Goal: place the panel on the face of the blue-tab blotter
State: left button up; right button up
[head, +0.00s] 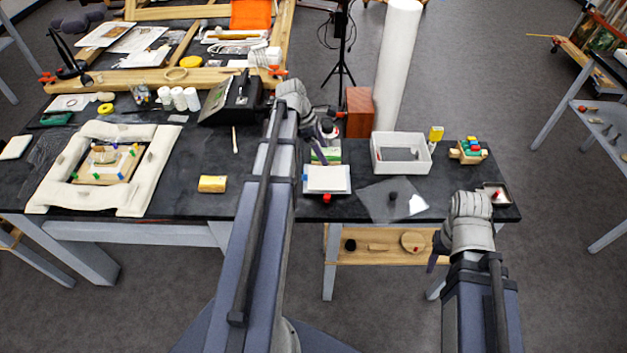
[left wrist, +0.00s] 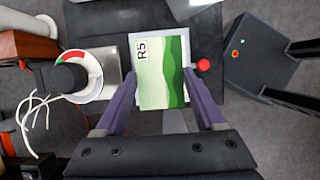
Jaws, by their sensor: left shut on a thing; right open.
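The panel (left wrist: 163,75), green and white and marked R5, is between the fingers of my left gripper (left wrist: 164,100), which is shut on it. In the head view the green part of the panel (head: 326,155) shows beyond the left wrist. A white pad (head: 327,178), probably the blotter, lies behind the panel in the left wrist view, its rim (left wrist: 187,45) showing past the panel's edges. I cannot tell whether panel and pad touch.
A red knob (head: 327,198) sits at the pad's near side. A clear sheet with a dark knob (head: 393,197) lies to its right. A white tray (head: 401,153) and a reddish-brown block (head: 360,112) stand behind.

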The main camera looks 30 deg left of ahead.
aim_at(328, 177)
pick_arm(q)
jog(key=shift+w+d+r+p, duration=0.1)
jog(key=shift+d+r+p, duration=0.15)
jog(key=shift+r, duration=0.4)
jog(key=shift+w+f, duration=0.1)
jog(key=shift+f, duration=0.25)
notch_tip(328, 177, down, 10)
jog(key=b, duration=1)
jog(key=shift+r, duration=0.15)
pick_arm(e)
notch_tip(328, 177, down, 9)
jog(key=shift+w+f, duration=0.1)
pick_arm(q)
jog(key=shift+f+b, duration=0.2)
jog(key=shift+b, duration=0.15)
jog(key=o, duration=1.3)
pick_arm(e)
jog(key=shift+f, duration=0.1)
pick_arm(q)
jog(key=shift+o, duration=0.2)
jog(key=shift+r, duration=0.15)
